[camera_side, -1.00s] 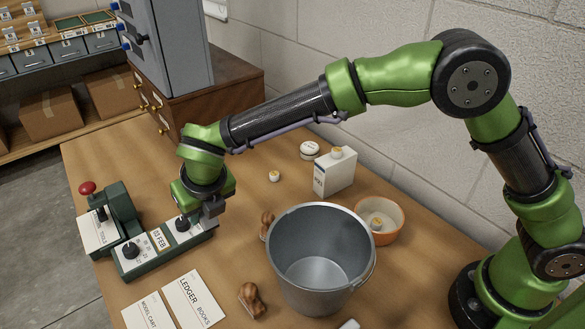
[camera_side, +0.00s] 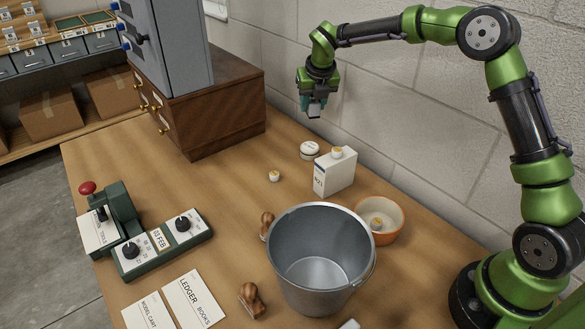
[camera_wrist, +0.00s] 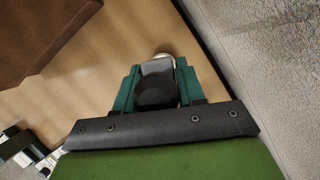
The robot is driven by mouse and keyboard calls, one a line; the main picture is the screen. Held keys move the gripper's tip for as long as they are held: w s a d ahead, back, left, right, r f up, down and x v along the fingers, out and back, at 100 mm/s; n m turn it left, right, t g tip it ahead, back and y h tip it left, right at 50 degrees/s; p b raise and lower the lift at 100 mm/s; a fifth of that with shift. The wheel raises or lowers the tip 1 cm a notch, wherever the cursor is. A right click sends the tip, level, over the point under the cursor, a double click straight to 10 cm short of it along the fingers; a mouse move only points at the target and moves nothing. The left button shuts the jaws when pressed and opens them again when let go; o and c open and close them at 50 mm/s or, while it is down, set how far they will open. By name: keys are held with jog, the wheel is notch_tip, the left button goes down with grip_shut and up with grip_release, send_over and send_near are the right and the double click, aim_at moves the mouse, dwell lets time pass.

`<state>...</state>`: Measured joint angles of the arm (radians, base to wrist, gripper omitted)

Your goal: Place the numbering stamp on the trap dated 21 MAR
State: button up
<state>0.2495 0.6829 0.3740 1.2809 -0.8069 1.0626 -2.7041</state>
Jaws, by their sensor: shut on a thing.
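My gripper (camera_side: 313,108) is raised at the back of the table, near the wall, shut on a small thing. In the wrist view that thing (camera_wrist: 155,92) shows a dark round top and a grey part between teal side pieces. It may be the numbering stamp, but it is too small and covered to be sure. A green block with two black knobs (camera_side: 162,244) lies at the left; its label reads 03 FEB. I cannot read 21 MAR anywhere, so I cannot tell which thing is that trap.
A grey bucket (camera_side: 318,262) stands at the front, with wooden-handled pieces (camera_side: 252,299) beside it. A white carton (camera_side: 335,174), white jar (camera_side: 310,150) and orange bowl (camera_side: 388,232) stand behind. A wooden cabinet (camera_side: 215,115) blocks the back left.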

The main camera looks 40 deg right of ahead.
jog(key=shift+w+a+r, duration=0.1)
jog(key=shift+a, duration=0.1)
send_near(308, 143)
jog(key=shift+n, duration=0.4)
jog(key=x, duration=0.5)
jog(key=shift+w+d, duration=0.15)
jog(key=shift+w, duration=0.05)
jog(key=o, duration=1.2)
jog(key=shift+f, duration=0.3)
